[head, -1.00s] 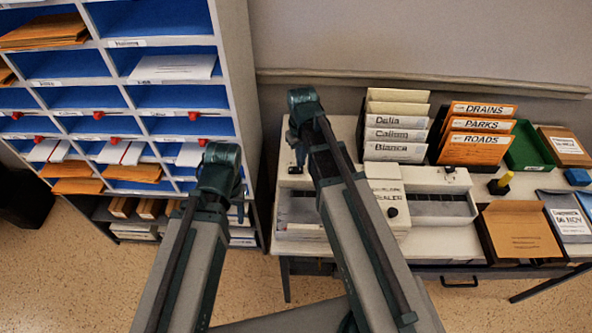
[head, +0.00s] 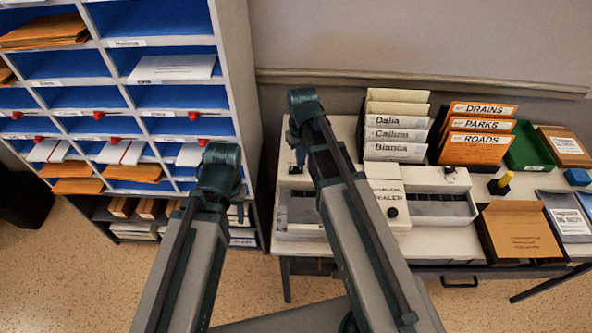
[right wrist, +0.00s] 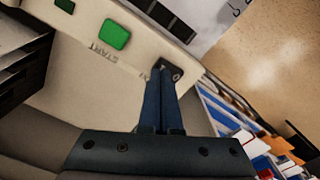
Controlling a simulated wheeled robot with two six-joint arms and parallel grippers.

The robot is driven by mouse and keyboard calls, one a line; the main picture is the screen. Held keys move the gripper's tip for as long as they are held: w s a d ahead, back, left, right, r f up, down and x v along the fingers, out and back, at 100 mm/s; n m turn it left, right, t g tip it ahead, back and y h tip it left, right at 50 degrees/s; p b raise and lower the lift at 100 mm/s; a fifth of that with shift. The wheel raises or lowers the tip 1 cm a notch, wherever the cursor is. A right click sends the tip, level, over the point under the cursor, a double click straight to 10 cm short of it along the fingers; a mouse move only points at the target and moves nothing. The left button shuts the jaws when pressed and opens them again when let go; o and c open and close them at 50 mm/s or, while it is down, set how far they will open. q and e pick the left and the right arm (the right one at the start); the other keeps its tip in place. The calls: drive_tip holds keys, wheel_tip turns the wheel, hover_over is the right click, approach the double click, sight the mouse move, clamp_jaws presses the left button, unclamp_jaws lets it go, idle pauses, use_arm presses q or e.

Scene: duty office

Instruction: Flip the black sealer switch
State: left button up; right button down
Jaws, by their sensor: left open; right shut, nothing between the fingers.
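The white sealer (head: 385,238) stands on the table at the right of the shelf unit, with sealer lettering on its middle block. In the right wrist view, a black switch (right wrist: 174,73) sits near the corner of the cream panel, beside the word START and a green button (right wrist: 115,34). My right gripper (right wrist: 161,72) is shut and empty, with its fingertips at the switch and partly covering it. I cannot tell if they touch. In the head view my right gripper (head: 299,157) is over the sealer's back left part. My left gripper (head: 238,208) is open, in front of the shelf, mostly hidden by its arm.
A blue-lined pigeonhole shelf (head: 125,90) stands close on the left. Behind the sealer are white name folders (head: 395,135) and orange folders (head: 478,140).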

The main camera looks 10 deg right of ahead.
sight(300, 170)
drive_tip(key=shift+f+b, duration=1)
idle(0.4)
wheel_tip(300, 170, up, 7)
drive_tip(key=p, duration=0.7)
idle(0.3)
drive_tip(key=shift+s+a, duration=0.15)
drive_tip(key=s+a+n+h, duration=0.1)
drive_tip(key=s+a, duration=0.9)
drive_tip(key=s, duration=0.4)
